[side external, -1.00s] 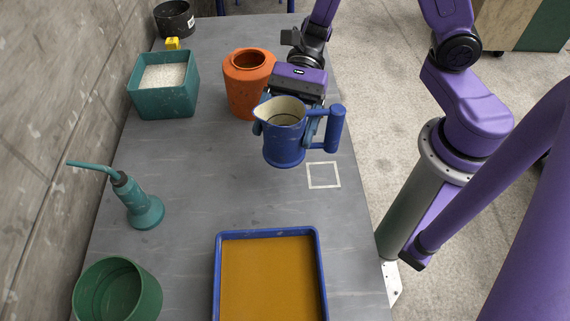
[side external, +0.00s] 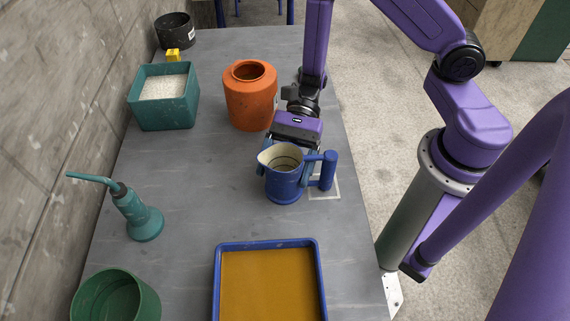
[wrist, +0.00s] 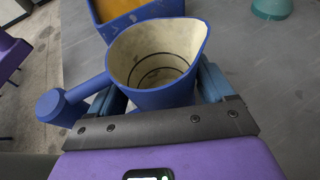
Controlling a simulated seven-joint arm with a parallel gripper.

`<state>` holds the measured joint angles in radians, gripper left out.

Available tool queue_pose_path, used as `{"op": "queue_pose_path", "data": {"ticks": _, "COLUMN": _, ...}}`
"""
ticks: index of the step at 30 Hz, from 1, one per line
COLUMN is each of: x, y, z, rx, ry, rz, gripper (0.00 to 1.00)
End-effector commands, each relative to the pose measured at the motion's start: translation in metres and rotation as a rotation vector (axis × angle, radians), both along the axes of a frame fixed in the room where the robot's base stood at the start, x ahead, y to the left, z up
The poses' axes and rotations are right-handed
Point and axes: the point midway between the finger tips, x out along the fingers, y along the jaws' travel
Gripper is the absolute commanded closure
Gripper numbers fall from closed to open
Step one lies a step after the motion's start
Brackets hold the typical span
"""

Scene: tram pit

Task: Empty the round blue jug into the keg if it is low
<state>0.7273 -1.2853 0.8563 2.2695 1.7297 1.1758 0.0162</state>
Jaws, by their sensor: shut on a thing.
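The round blue jug (side external: 285,184) is upright, with its spout to the left and its handle to the right in the side view. My gripper (side external: 286,163) is shut on the jug's body, a finger on either side. I cannot tell whether its base touches the table. In the wrist view the jug (wrist: 165,98) shows a cream inside with dark rings; I make out no clear liquid surface. The orange keg-like vessel (side external: 250,98) stands upright behind the jug, to its left, with an open round mouth; its inside is dark.
A white square outline (side external: 335,190) is on the table by the jug's handle. A blue tray of amber liquid (side external: 217,285) lies in front.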

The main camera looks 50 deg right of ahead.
Motion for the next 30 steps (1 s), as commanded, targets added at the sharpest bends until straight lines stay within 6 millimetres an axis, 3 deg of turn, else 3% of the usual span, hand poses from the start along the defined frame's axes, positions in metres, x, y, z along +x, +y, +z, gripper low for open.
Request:
{"op": "queue_pose_path", "data": {"ticks": 10, "x": 0.0, "y": 0.0, "z": -0.003, "rx": 0.001, "ry": 0.002, "rz": 0.0, "gripper": 0.63}}
{"op": "queue_pose_path", "data": {"ticks": 11, "x": 0.0, "y": 0.0, "z": -0.003, "rx": 0.0, "ry": 0.001, "rz": 0.0, "gripper": 0.12}}
{"op": "queue_pose_path", "data": {"ticks": 12, "x": 0.0, "y": 0.0, "z": -0.003, "rx": 0.0, "ry": 0.001, "rz": 0.0, "gripper": 0.0}}
{"op": "queue_pose_path", "data": {"ticks": 26, "x": 0.0, "y": 0.0, "z": -0.004, "rx": 0.0, "ry": 0.0, "rz": 0.0, "gripper": 0.0}}
{"op": "queue_pose_path", "data": {"ticks": 30, "x": 0.007, "y": -0.014, "z": 0.003, "rx": 0.0, "ry": -0.001, "rz": -0.005, "gripper": 0.0}}
